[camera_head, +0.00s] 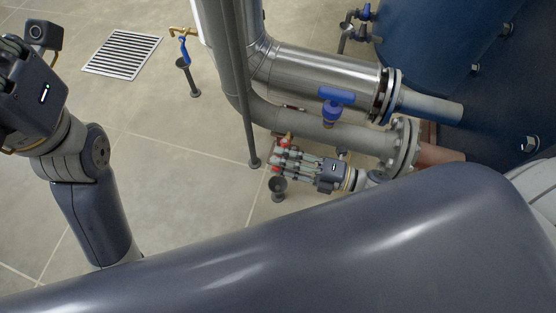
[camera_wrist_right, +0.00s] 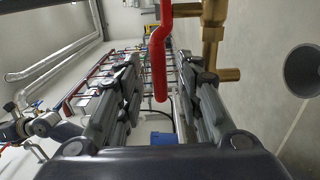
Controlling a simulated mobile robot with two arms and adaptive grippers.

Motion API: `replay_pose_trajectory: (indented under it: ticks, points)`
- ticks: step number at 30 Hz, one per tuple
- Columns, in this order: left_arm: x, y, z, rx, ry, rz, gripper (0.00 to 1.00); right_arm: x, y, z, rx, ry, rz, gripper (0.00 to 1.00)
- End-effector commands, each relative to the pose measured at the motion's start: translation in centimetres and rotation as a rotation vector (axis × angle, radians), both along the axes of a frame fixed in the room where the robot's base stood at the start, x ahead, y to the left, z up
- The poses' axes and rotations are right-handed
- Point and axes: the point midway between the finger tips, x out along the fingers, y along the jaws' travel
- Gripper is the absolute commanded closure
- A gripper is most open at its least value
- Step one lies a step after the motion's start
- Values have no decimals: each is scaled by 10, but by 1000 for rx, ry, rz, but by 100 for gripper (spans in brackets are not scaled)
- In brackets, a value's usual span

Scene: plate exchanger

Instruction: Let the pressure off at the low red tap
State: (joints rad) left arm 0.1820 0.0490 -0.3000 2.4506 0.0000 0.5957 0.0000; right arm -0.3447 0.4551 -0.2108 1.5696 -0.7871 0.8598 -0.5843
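The red tap lever (camera_wrist_right: 159,55) hangs into the gap between my right fingers in the right wrist view, with clear space to either side of it. Its brass body (camera_wrist_right: 213,38) is just right of it. In the head view a small brass fitting (camera_head: 288,137) shows at the pipe beside my right gripper (camera_head: 280,160). That gripper is open, its two fingers around the lever without visible contact. Small red spots show near its fingertips; I cannot tell which is the lever. My left gripper's body (camera_head: 32,95) is at the upper left; its fingers are not visible.
A dark drain funnel (camera_head: 278,186) stands under my right gripper. A blue-handled valve (camera_head: 333,98) and large pipes (camera_head: 320,72) are close behind it. Another brass tap (camera_head: 184,33) with a blue lever and a floor grate (camera_head: 122,53) are farther back. The tiled floor between is clear.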

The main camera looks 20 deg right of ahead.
Motion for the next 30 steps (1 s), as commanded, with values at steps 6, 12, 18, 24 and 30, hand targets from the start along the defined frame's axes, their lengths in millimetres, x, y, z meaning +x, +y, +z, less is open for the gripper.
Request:
replay_pose_trajectory:
  ticks: [6,12,18,24,30]
  points:
    - [-3,0,2,0,-16,1,100,8,12,0,0,0,0,67]
    - [-3,-1,2,1,-16,1,100,9,13,0,0,0,0,67]
    - [-3,-1,2,1,-16,0,100,9,13,0,0,0,-1,98]
    - [-3,-1,2,0,-16,0,100,9,13,0,0,0,-1,100]
    - [-3,0,5,0,-17,0,100,10,18,1,1,1,-12,100]
